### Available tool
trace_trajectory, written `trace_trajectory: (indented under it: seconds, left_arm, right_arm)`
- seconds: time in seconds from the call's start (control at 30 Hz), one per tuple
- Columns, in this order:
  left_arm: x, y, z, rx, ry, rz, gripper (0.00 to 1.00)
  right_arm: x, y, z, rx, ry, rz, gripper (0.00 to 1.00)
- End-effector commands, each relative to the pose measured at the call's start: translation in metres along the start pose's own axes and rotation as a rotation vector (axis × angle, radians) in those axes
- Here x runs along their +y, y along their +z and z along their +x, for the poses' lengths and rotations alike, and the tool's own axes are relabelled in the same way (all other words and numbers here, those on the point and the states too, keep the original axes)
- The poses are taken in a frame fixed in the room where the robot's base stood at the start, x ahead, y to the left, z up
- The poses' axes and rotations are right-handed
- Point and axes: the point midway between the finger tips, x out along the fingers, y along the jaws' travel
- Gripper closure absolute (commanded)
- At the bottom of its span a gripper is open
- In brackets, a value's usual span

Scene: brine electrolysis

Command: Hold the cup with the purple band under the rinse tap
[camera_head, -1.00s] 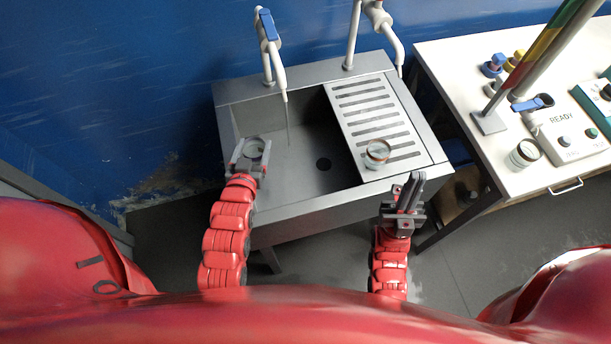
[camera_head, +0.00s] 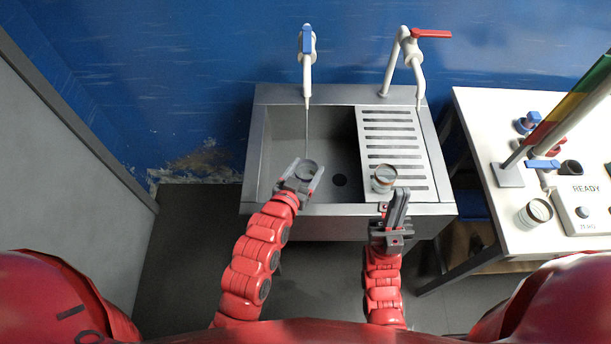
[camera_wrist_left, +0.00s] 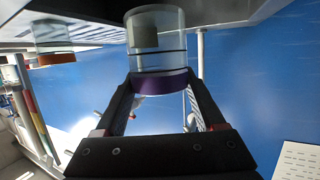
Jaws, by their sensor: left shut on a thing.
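The clear cup with the purple band (camera_wrist_left: 157,80) is between the fingers of my left gripper (camera_head: 304,174), which is shut on it. In the head view this cup (camera_head: 308,169) is over the left part of the sink basin, close to the blue-handled tap (camera_head: 307,62). A thin stream (camera_head: 307,130) falls from that tap and its lower end shows at the cup's far rim. I cannot tell whether it enters the cup. My right gripper (camera_head: 399,198) appears shut and empty in front of the drainboard.
Another cup (camera_head: 383,178) stands on the slotted drainboard (camera_head: 430,150), near my right gripper. A red-handled tap (camera_head: 411,55) rises behind the drainboard. A white table (camera_head: 480,120) at right carries a third cup (camera_head: 534,213), a control box and a coloured column.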

Motion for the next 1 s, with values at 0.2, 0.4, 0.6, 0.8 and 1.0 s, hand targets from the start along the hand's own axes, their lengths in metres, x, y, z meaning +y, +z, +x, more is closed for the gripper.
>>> trace_trajectory:
  seconds: [0.2, 0.4, 0.6, 0.8, 1.0]
  left_arm:
    - [-0.011, -0.009, 0.022, 0.006, -0.002, -0.001, 0.97]
    - [-0.018, -0.015, 0.041, 0.004, -0.001, 0.000, 0.97]
    - [-0.027, -0.018, 0.061, 0.007, -0.002, 0.000, 0.97]
    - [-0.034, -0.023, 0.077, 0.005, -0.002, -0.001, 0.97]
    - [-0.038, -0.026, 0.086, 0.002, -0.002, 0.000, 0.97]
  right_arm:
    - [0.000, 0.000, -0.002, 0.000, 0.000, 0.000, 1.00]
    - [0.000, 0.000, -0.003, 0.000, 0.000, 0.000, 1.00]
    - [-0.001, 0.003, -0.018, 0.000, 0.000, 0.000, 1.00]
    - [-0.001, 0.005, -0.028, 0.000, 0.000, 0.000, 1.00]
    - [-0.002, 0.006, -0.033, 0.000, 0.000, 0.000, 1.00]
